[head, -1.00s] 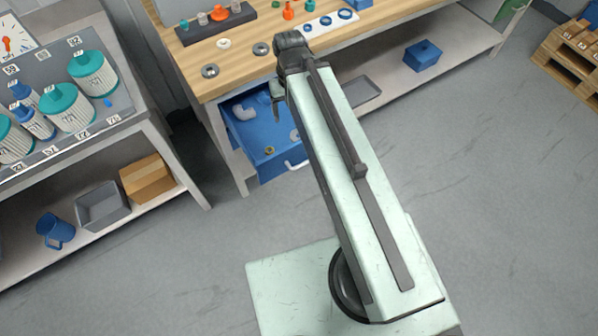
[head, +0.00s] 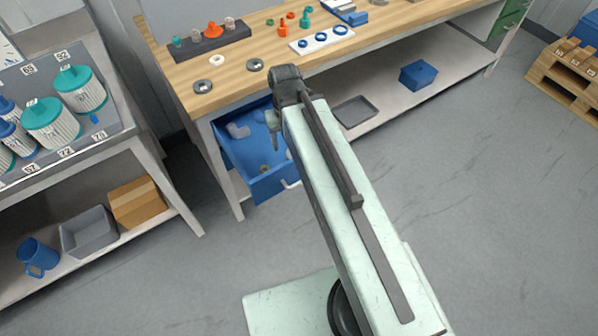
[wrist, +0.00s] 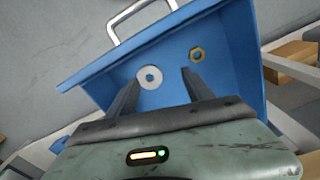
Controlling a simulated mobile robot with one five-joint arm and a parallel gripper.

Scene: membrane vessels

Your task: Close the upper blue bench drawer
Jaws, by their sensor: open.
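The blue bench drawer (head: 268,186) stands pulled out under the left end of the wooden bench in the head view. It also fills the middle of the wrist view (wrist: 232,58), where its pale handle (wrist: 128,18) shows on the front at the top. In the head view my gripper (head: 274,130) is above the drawer, and my arm hides part of the drawer.
The wooden bench top (head: 180,65) holds washers, fittings and a white ring board (head: 321,40). A grey tray (head: 355,111) and a blue box (head: 418,75) are on its lower shelf. A filter rack (head: 100,150) stands at left. The floor in front is clear.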

